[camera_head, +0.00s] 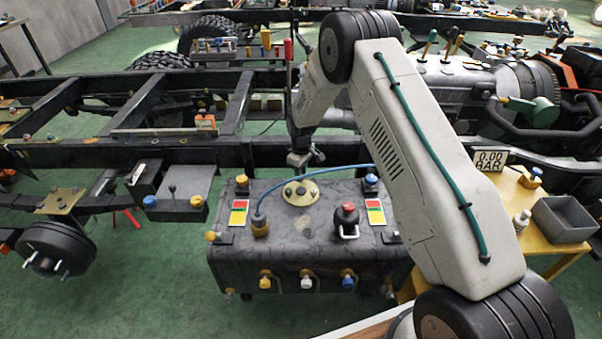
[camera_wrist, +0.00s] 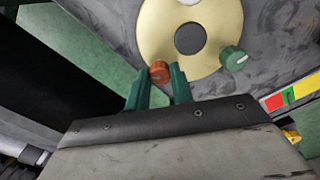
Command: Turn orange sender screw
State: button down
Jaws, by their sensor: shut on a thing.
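The orange sender screw (camera_wrist: 159,72) shows in the wrist view at the edge of the round brass sender plate (camera_wrist: 152,35). The green fingertips of my gripper (camera_wrist: 162,80) are on both sides of it, shut on it. A green knob (camera_wrist: 233,58) sits on the plate's right edge, clear of the fingers. In the head view the brass plate (camera_head: 301,193) lies on top of the dark tank (camera_head: 225,270). My gripper (camera_head: 303,160) is at the plate's far side, and I cannot make out the orange screw there.
Red-yellow-green labels (camera_head: 239,212) flank the plate. The black chassis rail (camera_head: 200,152) runs close behind my gripper.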

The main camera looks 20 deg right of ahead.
jog(key=shift+m, duration=0.3)
jog(key=m, duration=0.4)
jog(key=shift+m, duration=0.3)
jog(key=m, duration=0.5)
jog(key=shift+m, duration=0.3)
jog(key=c, duration=1.2)
grip_release()
notch_tip(320, 180, up, 8)
jog(key=shift+f, duration=0.1)
